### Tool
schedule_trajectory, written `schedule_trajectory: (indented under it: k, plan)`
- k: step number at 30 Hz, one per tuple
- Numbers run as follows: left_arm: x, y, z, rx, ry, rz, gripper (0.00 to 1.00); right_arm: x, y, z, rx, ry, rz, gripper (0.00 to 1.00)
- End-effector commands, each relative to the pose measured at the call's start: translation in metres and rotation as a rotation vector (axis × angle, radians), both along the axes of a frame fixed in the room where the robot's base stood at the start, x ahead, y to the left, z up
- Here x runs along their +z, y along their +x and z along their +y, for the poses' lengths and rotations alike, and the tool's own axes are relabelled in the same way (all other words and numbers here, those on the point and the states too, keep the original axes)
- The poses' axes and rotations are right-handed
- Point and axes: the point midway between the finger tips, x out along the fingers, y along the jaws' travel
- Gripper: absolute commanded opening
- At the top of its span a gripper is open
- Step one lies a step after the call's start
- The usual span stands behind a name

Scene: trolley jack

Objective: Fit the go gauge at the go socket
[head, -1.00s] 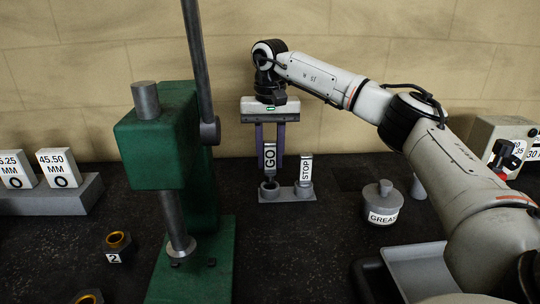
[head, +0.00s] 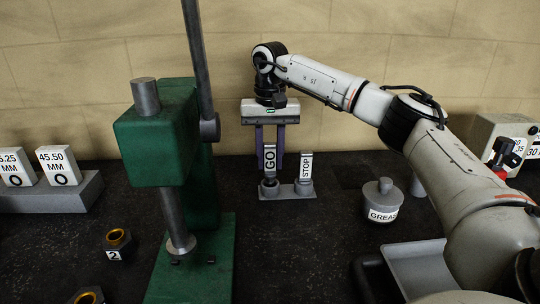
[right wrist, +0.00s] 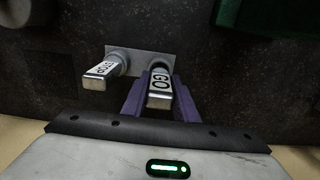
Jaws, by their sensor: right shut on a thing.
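The go gauge (head: 270,159), a white block marked GO on a grey lower end, stands upright at the left socket of a small grey two-socket base (head: 288,192). My right gripper (head: 270,155) is shut on it from above with its purple fingers. The right wrist view shows the GO block (right wrist: 160,88) between the fingers (right wrist: 158,100). The stop gauge (head: 306,167), marked STOP, stands in the right socket; it also shows in the right wrist view (right wrist: 102,72). The gauge's bottom meets the socket, but how deep it sits is hard to tell. My left gripper is out of view.
A green press (head: 165,150) with a long lever stands left of the gauge base. A grease pot (head: 382,200) and a grey tray (head: 418,265) are at the right. Gauge blocks on a rack (head: 50,195) are far left. The wall is close behind.

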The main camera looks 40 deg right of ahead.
Motion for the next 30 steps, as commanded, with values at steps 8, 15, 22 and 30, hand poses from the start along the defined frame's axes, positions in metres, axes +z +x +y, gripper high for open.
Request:
schedule_trajectory:
  k: [8, 15, 22, 30]
  plan:
    - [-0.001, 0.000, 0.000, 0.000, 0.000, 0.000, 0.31, -0.007, 0.000, 0.000, 0.000, 0.000, -0.001, 0.00]
    - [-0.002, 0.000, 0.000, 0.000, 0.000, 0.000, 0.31, -0.013, 0.000, 0.000, 0.000, 0.000, 0.000, 0.00]
    - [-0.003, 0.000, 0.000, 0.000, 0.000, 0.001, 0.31, -0.019, 0.000, 0.000, 0.000, 0.000, -0.001, 0.00]
    - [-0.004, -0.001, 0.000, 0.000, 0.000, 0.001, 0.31, -0.024, 0.000, 0.000, 0.000, 0.001, -0.002, 0.28]
